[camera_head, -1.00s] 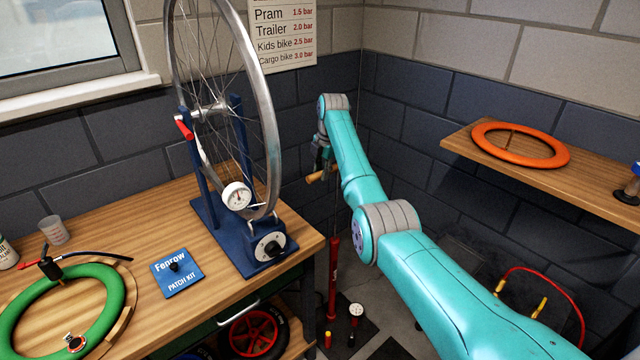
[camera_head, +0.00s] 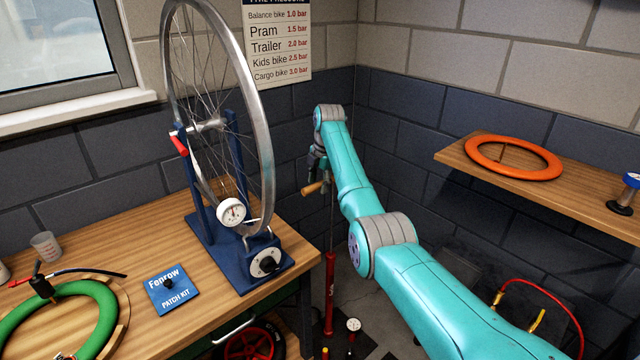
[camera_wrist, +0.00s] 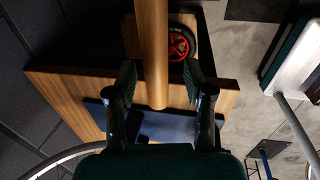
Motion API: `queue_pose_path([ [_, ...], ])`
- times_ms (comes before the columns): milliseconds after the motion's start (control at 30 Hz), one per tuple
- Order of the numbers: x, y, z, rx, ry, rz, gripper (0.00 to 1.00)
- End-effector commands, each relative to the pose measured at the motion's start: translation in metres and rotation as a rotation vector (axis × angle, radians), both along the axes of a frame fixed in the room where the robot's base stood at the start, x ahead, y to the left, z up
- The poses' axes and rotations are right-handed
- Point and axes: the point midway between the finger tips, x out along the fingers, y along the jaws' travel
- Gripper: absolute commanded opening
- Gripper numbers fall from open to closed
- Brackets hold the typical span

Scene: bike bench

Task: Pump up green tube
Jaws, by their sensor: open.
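The green tube (camera_head: 102,318) lies on a round wooden holder on the bench, cut off by the lower left edge. A black fitting with a red lever (camera_head: 42,287) and a black hose sits at its rim. The red floor pump (camera_head: 329,295) stands on the floor right of the bench, its rod raised and its wooden handle (camera_head: 313,188) high. My gripper (camera_head: 318,165) is at this handle. In the wrist view the wooden handle (camera_wrist: 155,60) runs between my two spread fingers (camera_wrist: 158,82), with gaps at both sides. A small gauge (camera_head: 353,324) is near the pump's foot.
A wheel in a blue truing stand (camera_head: 213,245) and a blue patch kit (camera_head: 172,290) stand on the bench (camera_head: 130,235). A pressure chart (camera_head: 278,45) hangs behind. An orange tube (camera_head: 512,170) lies on the right shelf (camera_head: 590,205). A red hose (camera_head: 545,285) is below it.

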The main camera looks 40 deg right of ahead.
Motion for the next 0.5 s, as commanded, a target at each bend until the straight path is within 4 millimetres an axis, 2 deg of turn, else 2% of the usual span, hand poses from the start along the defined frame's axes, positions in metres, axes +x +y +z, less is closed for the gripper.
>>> queue_pose_path([
  [500,-0.020,-0.003,0.090,-0.002,-0.002,-0.003,0.52],
])
